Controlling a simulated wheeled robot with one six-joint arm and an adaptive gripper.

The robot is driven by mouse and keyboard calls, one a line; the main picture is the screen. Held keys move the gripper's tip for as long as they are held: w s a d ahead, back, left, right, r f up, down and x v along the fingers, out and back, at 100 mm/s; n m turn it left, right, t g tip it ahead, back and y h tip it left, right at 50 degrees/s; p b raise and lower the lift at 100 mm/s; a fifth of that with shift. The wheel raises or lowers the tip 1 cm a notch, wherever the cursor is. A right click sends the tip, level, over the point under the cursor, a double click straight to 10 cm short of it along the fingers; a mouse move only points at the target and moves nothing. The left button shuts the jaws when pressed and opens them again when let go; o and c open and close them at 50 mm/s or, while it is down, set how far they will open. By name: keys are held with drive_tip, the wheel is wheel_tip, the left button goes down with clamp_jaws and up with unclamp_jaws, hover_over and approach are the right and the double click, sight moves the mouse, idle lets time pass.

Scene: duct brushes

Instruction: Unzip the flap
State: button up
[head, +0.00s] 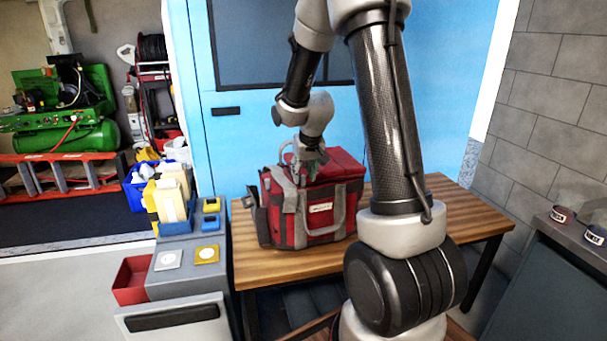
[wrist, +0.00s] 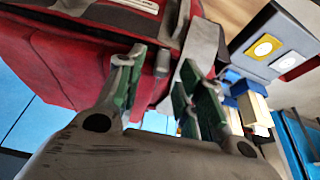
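A red and grey tool bag (head: 290,228) stands on the wooden table, with a pale label on its front. Its red top flap (head: 340,168) looks closed in the head view. In the wrist view the red fabric of the bag (wrist: 50,65) fills the upper left. My gripper (head: 312,160) is at the top of the bag, towards its left end. In the wrist view its green-padded fingers (wrist: 163,70) are apart. A small grey tab (wrist: 163,62), perhaps the zip pull, shows between the fingertips; I cannot tell whether they touch it. A grey strap (wrist: 200,45) lies beside the right finger.
The wooden table (head: 450,210) is clear to the right of the bag. A grey cabinet (head: 190,270) with a red bin (head: 132,280) and small yellow and blue items stands to the left. A blue door (head: 440,90) is behind the table.

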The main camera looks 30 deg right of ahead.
drive_tip(key=shift+w+f, duration=0.15)
drive_tip(key=shift+f, duration=0.2)
clamp_jaws()
drive_tip(key=shift+d, duration=0.15)
